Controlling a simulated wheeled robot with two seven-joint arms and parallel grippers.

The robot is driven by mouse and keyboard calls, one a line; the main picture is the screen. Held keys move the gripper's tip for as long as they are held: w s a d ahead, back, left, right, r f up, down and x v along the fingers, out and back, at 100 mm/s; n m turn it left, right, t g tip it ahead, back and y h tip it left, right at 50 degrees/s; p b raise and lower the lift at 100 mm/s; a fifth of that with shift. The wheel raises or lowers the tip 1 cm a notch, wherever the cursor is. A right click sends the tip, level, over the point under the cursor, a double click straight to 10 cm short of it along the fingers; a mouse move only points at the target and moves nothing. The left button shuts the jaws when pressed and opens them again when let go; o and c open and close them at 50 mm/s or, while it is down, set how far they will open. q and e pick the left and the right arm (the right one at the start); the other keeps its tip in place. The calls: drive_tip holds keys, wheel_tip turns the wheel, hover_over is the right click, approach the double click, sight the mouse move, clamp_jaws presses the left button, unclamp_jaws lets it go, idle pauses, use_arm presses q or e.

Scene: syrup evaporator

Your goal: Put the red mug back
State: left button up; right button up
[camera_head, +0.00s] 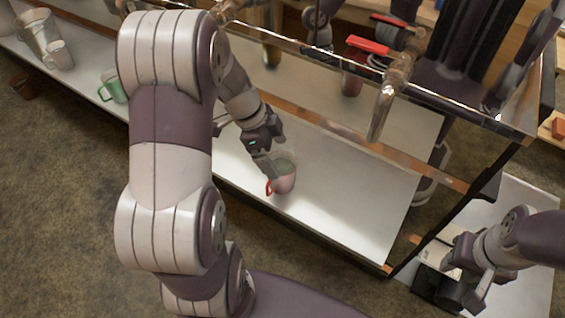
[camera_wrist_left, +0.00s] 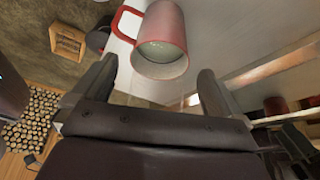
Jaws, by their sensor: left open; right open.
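The red mug (camera_head: 284,180) stands on the long pale shelf (camera_head: 340,205), its red handle toward the left of the head view. In the left wrist view the pinkish-red mug (camera_wrist_left: 168,28) shows its open mouth and red handle just beyond my fingertips. My left gripper (camera_head: 264,158) is open at the mug's upper left in the head view. In the left wrist view its two spread fingers (camera_wrist_left: 157,84) have nothing between them; contact with the mug cannot be told. My right gripper (camera_head: 462,290) is open at the lower right, over a dark object.
A green mug (camera_head: 113,87), a white mug (camera_head: 58,56) and a grey bucket (camera_head: 36,32) stand further left along the shelf. A metal spout (camera_head: 384,105) and a long rail overhang it. A red-handled object (camera_head: 368,45) lies behind. The shelf right of the mug is clear.

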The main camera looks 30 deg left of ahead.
use_arm(q)
drive_tip(key=w+v, duration=0.1)
drive_tip(key=v, duration=0.5)
drive_tip(key=s+d+f+n+y, duration=0.4)
drive_tip(key=s+d+n, duration=0.4)
drive_tip(key=n, duration=0.5)
drive_tip(key=shift+s+d+n+p, duration=0.3)
drive_tip(key=shift+s+d+n, duration=0.1)
drive_tip(key=shift+d, duration=0.15)
drive_tip(key=shift+r, duration=0.1)
